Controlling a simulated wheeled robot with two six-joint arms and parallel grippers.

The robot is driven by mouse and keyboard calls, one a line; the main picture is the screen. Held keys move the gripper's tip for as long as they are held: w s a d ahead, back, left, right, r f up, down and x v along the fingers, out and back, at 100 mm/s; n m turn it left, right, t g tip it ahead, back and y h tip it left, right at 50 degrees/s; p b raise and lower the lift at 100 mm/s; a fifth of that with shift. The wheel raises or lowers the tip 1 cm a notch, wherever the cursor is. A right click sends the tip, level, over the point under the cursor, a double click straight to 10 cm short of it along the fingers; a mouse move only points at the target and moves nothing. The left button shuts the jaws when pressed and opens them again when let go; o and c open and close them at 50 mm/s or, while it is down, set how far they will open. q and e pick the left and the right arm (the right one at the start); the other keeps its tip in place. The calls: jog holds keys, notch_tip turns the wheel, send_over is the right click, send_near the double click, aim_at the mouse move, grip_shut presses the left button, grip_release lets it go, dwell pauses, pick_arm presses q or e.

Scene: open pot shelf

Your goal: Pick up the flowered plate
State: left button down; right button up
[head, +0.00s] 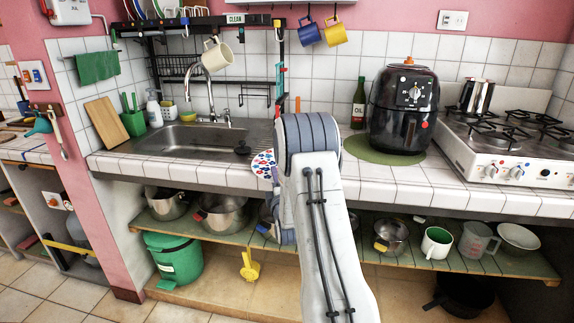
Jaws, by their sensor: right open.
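The flowered plate (262,163), white with red and blue marks, shows at the counter's front edge just right of the sink. My right arm hides its right part, and I cannot tell exactly how it rests. My right gripper (268,225) is open. It shows low beside my forearm, below the plate in the picture and in front of the shelf, partly hidden by my own arm. No contact with the plate can be seen. My left gripper is not in view.
The sink (190,140) lies left of the plate. A black air fryer (403,108) on a green mat, a dark bottle (358,104) and a stove (510,140) stand to the right. The lower shelf (225,238) holds pots, a mug (436,243) and a jug (478,240).

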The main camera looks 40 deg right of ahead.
grip_shut()
jog(key=shift+r, duration=0.2)
dwell(1.1)
